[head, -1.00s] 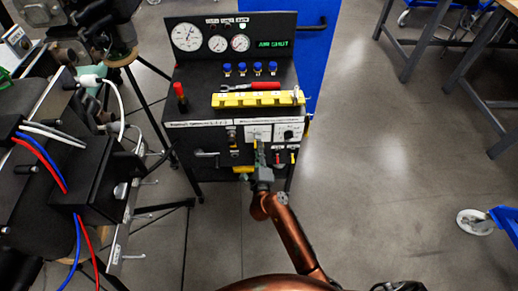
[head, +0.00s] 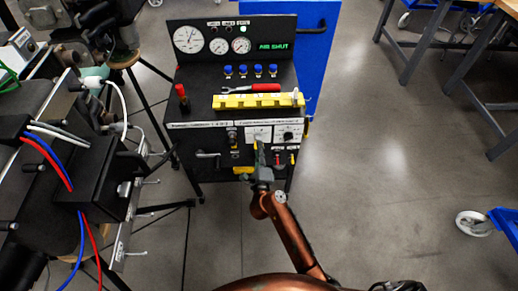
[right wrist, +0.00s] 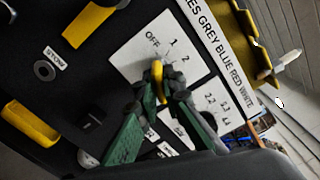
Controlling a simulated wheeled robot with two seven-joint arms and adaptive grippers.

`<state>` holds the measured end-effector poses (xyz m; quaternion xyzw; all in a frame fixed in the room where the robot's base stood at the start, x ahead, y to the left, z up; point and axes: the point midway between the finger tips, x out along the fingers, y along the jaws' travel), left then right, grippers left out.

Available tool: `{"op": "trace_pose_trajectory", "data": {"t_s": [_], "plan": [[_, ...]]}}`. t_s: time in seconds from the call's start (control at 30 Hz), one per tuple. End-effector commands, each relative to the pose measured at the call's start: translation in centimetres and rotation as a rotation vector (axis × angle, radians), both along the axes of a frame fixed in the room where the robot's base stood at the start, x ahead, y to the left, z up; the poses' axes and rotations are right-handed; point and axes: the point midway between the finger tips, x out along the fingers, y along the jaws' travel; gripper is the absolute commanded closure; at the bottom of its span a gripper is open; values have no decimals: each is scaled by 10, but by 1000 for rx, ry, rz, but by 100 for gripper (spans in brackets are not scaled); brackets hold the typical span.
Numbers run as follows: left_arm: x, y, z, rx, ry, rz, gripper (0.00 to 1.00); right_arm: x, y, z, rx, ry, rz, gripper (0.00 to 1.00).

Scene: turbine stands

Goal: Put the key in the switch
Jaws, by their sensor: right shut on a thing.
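My right gripper (head: 259,152) is at the front panel of the black stand, in front of a white switch plate (head: 258,133). In the right wrist view, its green fingertips (right wrist: 160,92) are shut on a small yellow key (right wrist: 157,70). The key is over the switch plate (right wrist: 136,58), just below the OFF, 1 and 2 marks. The fingers hide the switch's keyhole, and I cannot tell whether the key is in it. My left gripper is not in view.
The black stand (head: 210,103) carries gauges, blue knobs, a yellow rack (head: 230,102) and a red-handled wrench (head: 250,88). A dark knob plate (head: 289,134) is right of the switch plate. Another machine with hoses (head: 95,175) stands left.

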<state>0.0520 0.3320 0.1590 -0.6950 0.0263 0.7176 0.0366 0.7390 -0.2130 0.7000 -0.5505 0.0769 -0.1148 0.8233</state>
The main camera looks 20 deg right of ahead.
Motion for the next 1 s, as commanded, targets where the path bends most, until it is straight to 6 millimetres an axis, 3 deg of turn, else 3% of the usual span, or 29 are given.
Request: {"op": "trace_pose_trajectory", "data": {"t_s": [0.13,0.17,0.47,1.0], "plan": [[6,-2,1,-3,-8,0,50,4,-4,8,-6,-13,-3,100],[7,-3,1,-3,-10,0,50,4,-4,8,-6,-13,-3,92],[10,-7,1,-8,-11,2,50,2,-4,5,-2,-9,-5,72],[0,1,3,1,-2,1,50,0,-1,3,0,-5,-2,66]]}}
